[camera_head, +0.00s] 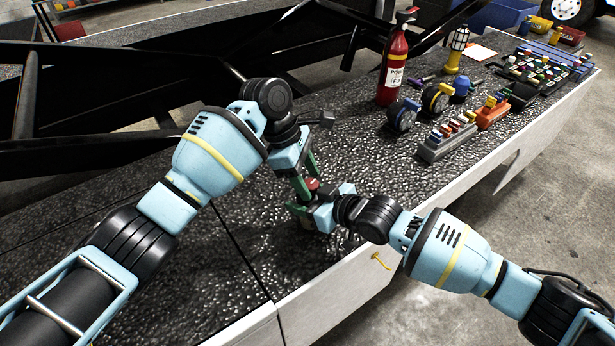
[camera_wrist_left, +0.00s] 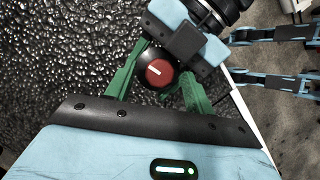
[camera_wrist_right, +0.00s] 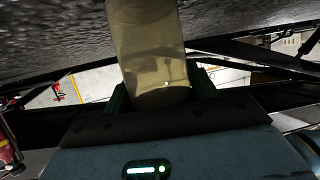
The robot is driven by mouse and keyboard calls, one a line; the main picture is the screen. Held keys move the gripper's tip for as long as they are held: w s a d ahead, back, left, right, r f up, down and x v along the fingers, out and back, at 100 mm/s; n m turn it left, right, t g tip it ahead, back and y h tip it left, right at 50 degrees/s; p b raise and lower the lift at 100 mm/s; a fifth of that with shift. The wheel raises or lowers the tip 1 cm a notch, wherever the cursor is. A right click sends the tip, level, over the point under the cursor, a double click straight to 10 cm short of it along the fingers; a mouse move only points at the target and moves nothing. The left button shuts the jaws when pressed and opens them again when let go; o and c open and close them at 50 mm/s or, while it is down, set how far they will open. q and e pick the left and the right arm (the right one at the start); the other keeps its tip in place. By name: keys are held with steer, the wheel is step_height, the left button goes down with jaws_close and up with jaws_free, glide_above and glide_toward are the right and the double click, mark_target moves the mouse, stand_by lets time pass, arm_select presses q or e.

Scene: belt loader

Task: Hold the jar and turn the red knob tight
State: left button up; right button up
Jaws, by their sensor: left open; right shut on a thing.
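The red knob (camera_head: 312,184) has a white line on its top and shows in the left wrist view (camera_wrist_left: 157,73). It sits on the jar's dark upper part. The jar (camera_wrist_right: 150,45) is a pale, murky cylinder in the right wrist view; in the head view it is mostly hidden by my grippers. My right gripper (camera_head: 318,212) is shut on the jar, with green fingers on both sides of it. My left gripper (camera_head: 304,178) is open above the jar, its green fingers on either side of the knob. I cannot tell whether they touch the knob.
The dark, bumpy bench top (camera_head: 270,240) is clear around the jar. Black frame beams run behind.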

arm_select(q)
steer(key=shift+f, duration=0.15)
steer(key=c, duration=1)
steer(key=shift+o, duration=0.2)
steer(key=shift+m, duration=0.3)
steer(key=m+g, duration=0.1)
steer(key=m, duration=0.1)
steer(key=m+g, duration=0.1)
steer(key=m, duration=0.1)
steer(key=shift+w+d+y, duration=0.15)
steer(key=shift+y, duration=0.15)
steer(key=shift+w+m+g+y, duration=0.1)
steer(key=shift+m+g+y, duration=0.2)
steer(key=shift+m, duration=0.8)
steer(key=shift+w+m+g+y, duration=0.1)
steer(key=shift+m+y, duration=0.3)
steer(key=shift+m, duration=0.7)
